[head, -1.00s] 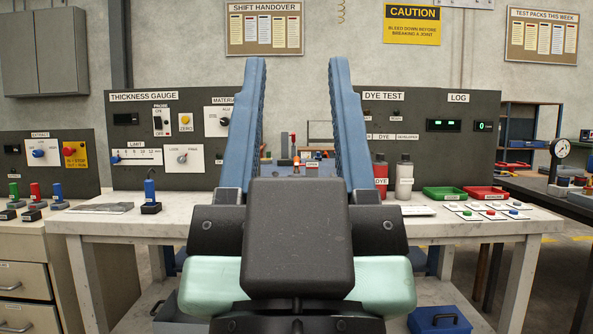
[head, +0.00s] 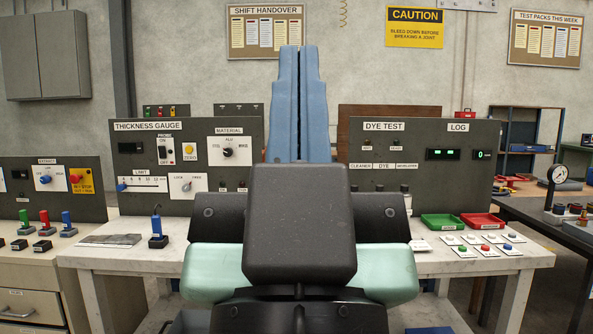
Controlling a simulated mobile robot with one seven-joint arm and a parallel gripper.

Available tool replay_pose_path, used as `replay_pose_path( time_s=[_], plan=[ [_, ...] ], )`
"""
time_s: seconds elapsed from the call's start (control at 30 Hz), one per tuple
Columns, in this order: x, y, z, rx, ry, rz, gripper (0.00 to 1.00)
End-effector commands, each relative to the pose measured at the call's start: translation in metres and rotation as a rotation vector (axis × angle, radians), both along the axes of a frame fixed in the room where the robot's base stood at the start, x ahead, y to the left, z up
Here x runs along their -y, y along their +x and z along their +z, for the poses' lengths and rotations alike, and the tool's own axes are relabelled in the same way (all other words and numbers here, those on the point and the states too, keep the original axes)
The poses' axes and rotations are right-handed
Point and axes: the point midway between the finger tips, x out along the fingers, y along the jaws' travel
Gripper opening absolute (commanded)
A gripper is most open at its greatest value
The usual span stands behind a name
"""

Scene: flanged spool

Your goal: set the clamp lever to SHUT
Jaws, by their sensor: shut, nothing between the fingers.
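My gripper (head: 298,50) stands upright in the middle of the head view. Its two long blue fingers are pressed together and hold nothing. No clamp lever can be made out in this view. The gripper and its dark wrist cover the middle of the bench, including the spot where a small red OPEN label showed earlier, so its setting cannot be read. No flanged spool can be made out either.
The THICKNESS GAUGE panel (head: 135,165) stands left of my gripper, the DYE TEST panel (head: 460,190) right. A blue-handled tool (head: 157,228) stands on the bench front left. Green (head: 443,222) and red (head: 482,221) trays lie right. A dial gauge (head: 557,176) stands far right.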

Motion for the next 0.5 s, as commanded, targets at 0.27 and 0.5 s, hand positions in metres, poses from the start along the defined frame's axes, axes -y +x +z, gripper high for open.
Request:
replay_pose_path(
  time_s=[0.27, 0.5],
  plan=[
    [0.000, 0.000, 0.117, 0.000, 0.000, 0.001, 0.00],
    [0.000, 0.000, 0.169, 0.000, 0.000, 0.001, 0.00]
  ],
)
